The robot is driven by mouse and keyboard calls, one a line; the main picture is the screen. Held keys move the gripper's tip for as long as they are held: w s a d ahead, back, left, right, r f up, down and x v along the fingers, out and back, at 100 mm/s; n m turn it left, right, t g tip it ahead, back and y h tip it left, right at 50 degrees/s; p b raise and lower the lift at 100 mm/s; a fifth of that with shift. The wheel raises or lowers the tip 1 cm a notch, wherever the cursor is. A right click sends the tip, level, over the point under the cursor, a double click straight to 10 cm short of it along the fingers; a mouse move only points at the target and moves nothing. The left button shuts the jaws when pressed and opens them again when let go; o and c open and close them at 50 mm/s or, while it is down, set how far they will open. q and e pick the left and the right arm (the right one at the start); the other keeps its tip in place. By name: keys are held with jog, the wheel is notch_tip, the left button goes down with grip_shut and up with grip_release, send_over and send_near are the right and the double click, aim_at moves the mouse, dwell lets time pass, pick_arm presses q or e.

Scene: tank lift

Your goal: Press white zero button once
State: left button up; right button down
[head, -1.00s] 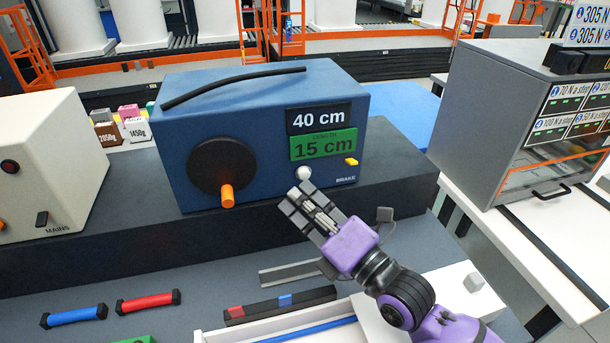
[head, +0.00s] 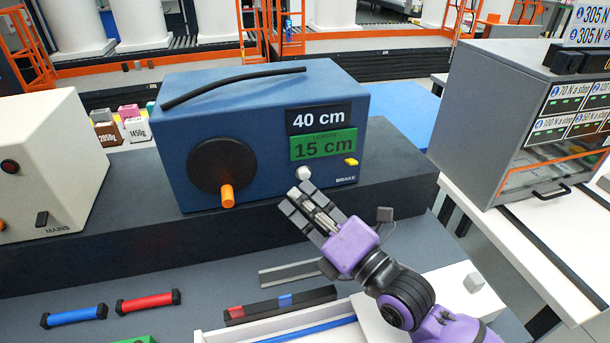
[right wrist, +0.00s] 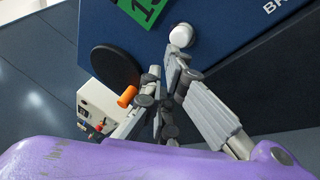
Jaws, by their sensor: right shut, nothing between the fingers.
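The white zero button (head: 304,173) is a small round knob on the front of the blue box (head: 270,95), below the green display reading 15 cm (head: 323,145). It also shows in the right wrist view (right wrist: 181,36). My right gripper (head: 300,196) is shut and empty, its fingertips just below and in front of the button. In the right wrist view the fingertips (right wrist: 178,75) are close to the button's lower side; I cannot tell whether they touch it. My left gripper is not in view.
The blue box also bears a black wheel with an orange handle (head: 227,195), a 40 cm display (head: 318,118) and a yellow brake switch (head: 351,162). A cream box (head: 50,165) stands left. Blue (head: 74,316) and red (head: 148,301) bars lie in front. A grey cabinet (head: 500,110) stands right.

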jog(key=shift+w, duration=0.1)
jog(key=shift+w+a, duration=0.1)
jog(key=shift+w, duration=0.2)
jog(key=shift+w+a, duration=0.15)
jog(key=shift+w, duration=0.25)
dwell(0.6)
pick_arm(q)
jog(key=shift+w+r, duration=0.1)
pick_arm(e)
jog(key=shift+s, duration=0.1)
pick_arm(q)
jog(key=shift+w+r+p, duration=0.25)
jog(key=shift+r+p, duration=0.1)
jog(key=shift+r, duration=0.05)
pick_arm(e)
jog(key=shift+s+d, duration=0.25)
jog(key=shift+s, duration=0.45)
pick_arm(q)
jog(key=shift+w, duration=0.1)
pick_arm(e)
jog(key=shift+s, duration=0.1)
